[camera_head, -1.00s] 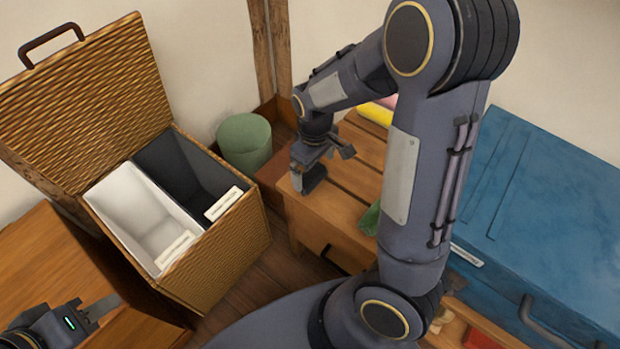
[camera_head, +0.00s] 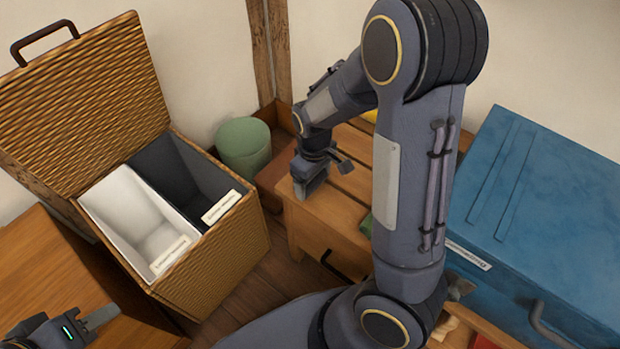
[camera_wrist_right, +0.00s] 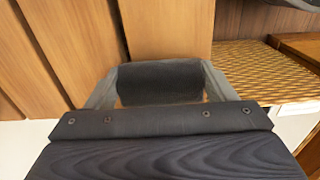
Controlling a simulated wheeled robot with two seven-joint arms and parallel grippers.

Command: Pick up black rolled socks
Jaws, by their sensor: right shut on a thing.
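The black rolled socks (camera_wrist_right: 160,80) show in the right wrist view as a dark roll between the two fingers of my right gripper (camera_head: 312,187). The gripper is shut on them, with a grey finger at each end of the roll. In the head view the gripper is over the front left part of the slatted wooden bench top, and I cannot make out the socks there. I cannot tell whether they touch the wood. My left gripper (camera_head: 98,317) is at the lower left, partly cut off, over a wooden surface.
An open wicker hamper (camera_head: 228,258) with a white bin (camera_head: 137,215) and a dark bin (camera_head: 172,172) stands left of the bench (camera_head: 335,205). A green cylinder (camera_head: 244,143) stands behind it. A blue chest (camera_head: 540,220) is at the right.

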